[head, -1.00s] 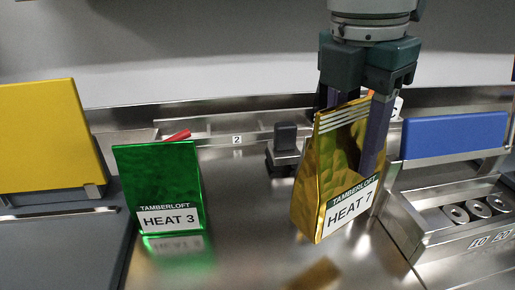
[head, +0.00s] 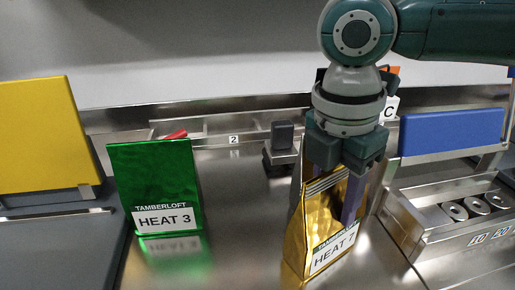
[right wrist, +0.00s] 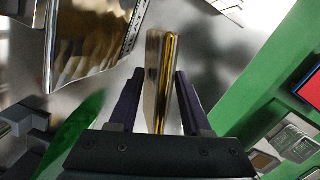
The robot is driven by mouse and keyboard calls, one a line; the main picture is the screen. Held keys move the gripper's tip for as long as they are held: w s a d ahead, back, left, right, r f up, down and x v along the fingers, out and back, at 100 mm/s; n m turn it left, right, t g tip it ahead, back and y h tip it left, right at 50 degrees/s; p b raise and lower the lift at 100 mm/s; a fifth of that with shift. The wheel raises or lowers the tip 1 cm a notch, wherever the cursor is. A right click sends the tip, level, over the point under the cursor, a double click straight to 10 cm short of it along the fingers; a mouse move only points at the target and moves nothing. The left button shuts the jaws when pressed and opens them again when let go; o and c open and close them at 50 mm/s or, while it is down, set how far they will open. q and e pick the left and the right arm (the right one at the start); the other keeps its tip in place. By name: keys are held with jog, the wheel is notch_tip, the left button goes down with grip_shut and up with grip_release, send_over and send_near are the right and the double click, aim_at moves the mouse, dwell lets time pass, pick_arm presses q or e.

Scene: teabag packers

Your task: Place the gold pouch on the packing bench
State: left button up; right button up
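The gold pouch (head: 322,222), labelled HEAT 7, stands on the steel packing bench (head: 245,250), leaning a little. Its base meets its reflection in the bench. My right gripper (head: 345,190) is above it, with its fingers down on either side of the pouch's top. In the right wrist view, the narrow gold top edge (right wrist: 165,80) lies between the two fingers of my right gripper (right wrist: 160,85). A gap shows on the left side, and the fingers look open around it. My left gripper is not in view.
A green pouch (head: 155,185), labelled HEAT 3, stands left on the bench. A yellow panel (head: 40,135) is at far left. A blue panel (head: 450,132) and a metal tray with several round pieces (head: 455,212) are on the right. A small dark block (head: 283,135) stands behind.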

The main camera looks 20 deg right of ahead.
jog(key=o, duration=0.4)
jog(key=shift+r, duration=0.1)
jog(key=r, duration=0.4)
jog(key=a+r, duration=0.1)
jog(key=r, duration=0.2)
jog(key=r+p, duration=0.1)
jog(key=r, duration=0.3)
jog(key=shift+s+a+r, duration=0.15)
jog(key=shift+a+r, duration=0.15)
jog(key=shift+r, duration=0.05)
jog(key=s+a+f+m+t+y, duration=0.2)
jog(key=s+a+f+m+y, duration=0.3)
jog(key=a+f, duration=0.55)
jog(key=s+d+f+m+h, duration=0.1)
jog(key=s+d+m, duration=0.1)
jog(key=s+m, duration=0.1)
jog(key=s+d+f+m+t+h, duration=0.1)
jog(key=s+d+m, duration=0.2)
jog(key=s+m, duration=0.1)
jog(key=s+d+m+h, duration=0.1)
jog(key=s+d+m, duration=0.2)
jog(key=m, duration=0.3)
jog(key=shift+s+f, duration=0.35)
jog(key=shift+f, duration=0.05)
